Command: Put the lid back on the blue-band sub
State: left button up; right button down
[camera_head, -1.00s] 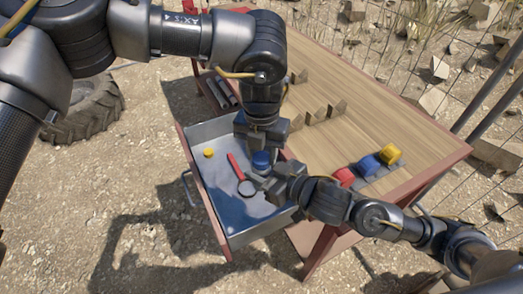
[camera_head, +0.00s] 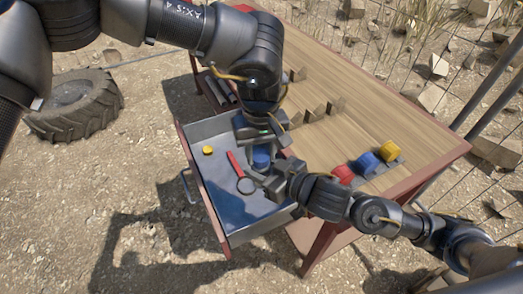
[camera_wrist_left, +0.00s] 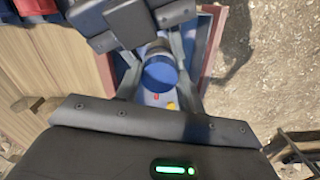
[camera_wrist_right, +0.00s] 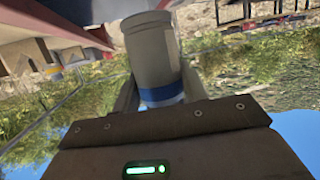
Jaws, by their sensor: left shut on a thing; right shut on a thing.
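My left gripper (camera_head: 262,146) points down over the open drawer. It is shut on a blue round piece (camera_head: 261,159), which looks like the lid. The blue piece also shows between the fingers in the left wrist view (camera_wrist_left: 160,76). My right gripper (camera_head: 274,174) is close beside and below it. In the right wrist view my right gripper is shut on a grey cylinder (camera_wrist_right: 155,55) with a blue band (camera_wrist_right: 161,92), the blue-band sub. The fingers hide much of the sub in the head view. I cannot tell whether lid and sub touch.
The drawer (camera_head: 225,225) holds a magnifier with a red handle (camera_head: 234,163) and a small yellow round piece (camera_head: 207,150). Red (camera_head: 342,174), blue (camera_head: 366,163) and yellow (camera_head: 390,151) pieces stand on the wooden tabletop (camera_head: 370,105). Small brackets line its near side.

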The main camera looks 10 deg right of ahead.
pick_arm(q)
jog(key=m, duration=0.2)
jog(key=shift+w+a+m, duration=0.1)
jog(key=shift+a+m, duration=0.05)
jog(key=shift+m, duration=0.15)
jog(key=o, duration=0.9)
jog(key=shift+r, duration=0.15)
jog(key=shift+r, duration=2.15)
jog(key=shift+c, duration=0.3)
